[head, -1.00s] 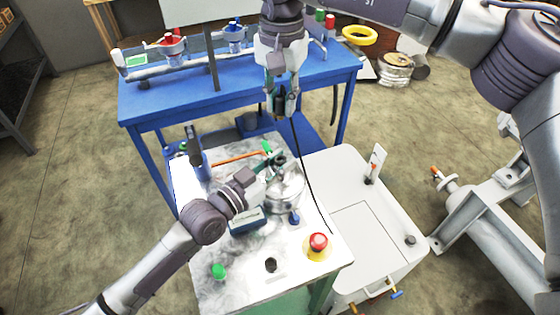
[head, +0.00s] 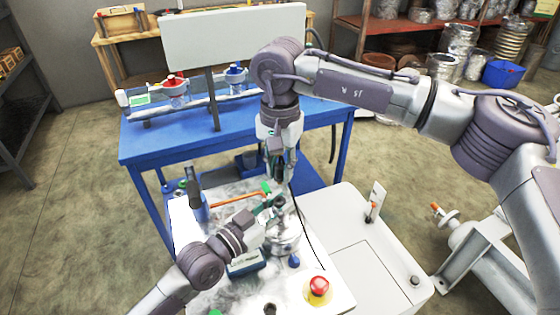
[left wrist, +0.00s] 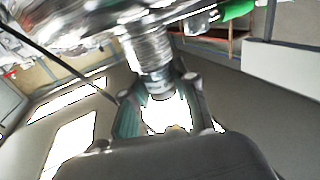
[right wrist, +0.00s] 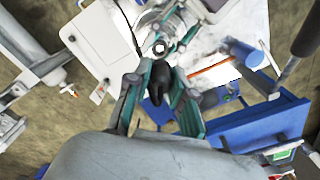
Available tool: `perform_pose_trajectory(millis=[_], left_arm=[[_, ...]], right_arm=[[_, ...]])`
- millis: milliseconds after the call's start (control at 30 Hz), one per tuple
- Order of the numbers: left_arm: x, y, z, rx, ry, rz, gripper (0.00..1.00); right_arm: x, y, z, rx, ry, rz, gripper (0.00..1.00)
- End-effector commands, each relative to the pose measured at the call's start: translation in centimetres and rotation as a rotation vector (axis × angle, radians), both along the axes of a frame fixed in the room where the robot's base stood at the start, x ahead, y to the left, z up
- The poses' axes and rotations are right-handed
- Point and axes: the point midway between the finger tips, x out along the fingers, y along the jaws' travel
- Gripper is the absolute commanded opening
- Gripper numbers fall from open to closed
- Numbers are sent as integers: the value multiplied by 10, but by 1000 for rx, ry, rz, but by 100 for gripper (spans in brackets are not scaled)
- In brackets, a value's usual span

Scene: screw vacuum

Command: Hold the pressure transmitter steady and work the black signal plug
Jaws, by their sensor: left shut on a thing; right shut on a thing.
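The pressure transmitter (head: 285,240), a shiny metal body, stands on the white-topped bench. Its round top port (right wrist: 160,47) shows in the right wrist view. My left gripper (head: 268,208) is shut on its threaded metal neck (left wrist: 150,52), which shows between the fingers in the left wrist view. My right gripper (head: 284,176) points down above the transmitter. It is shut on the black signal plug (right wrist: 158,82), whose thin black cable (head: 303,225) hangs to the right. The plug looks close to the port; I cannot tell whether they touch.
A red button (head: 319,286) on a yellow base sits at the bench's front right. A blue-grey box (head: 246,263) lies beside the transmitter. A screwdriver-like orange rod (head: 235,199) lies behind. A white cabinet (head: 350,240) stands to the right, a blue table (head: 160,142) behind.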

Motion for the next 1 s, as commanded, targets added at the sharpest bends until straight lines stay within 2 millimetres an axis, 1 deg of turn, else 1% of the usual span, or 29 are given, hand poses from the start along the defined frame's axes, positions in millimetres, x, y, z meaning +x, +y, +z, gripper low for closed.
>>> perform_pose_trajectory(millis=[300,433,600,1000], left_arm=[[0,0,0,0,0,0,0],[0,0,0,0,0,0,0],[0,0,0,0,0,0,0],[0,0,0,0,0,0,0]], right_arm=[[0,0,-31,-1,2,0,0],[0,0,-39,-1,1,0,0],[0,0,-43,-1,1,0,0],[0,0,-43,-1,0,0,0]])
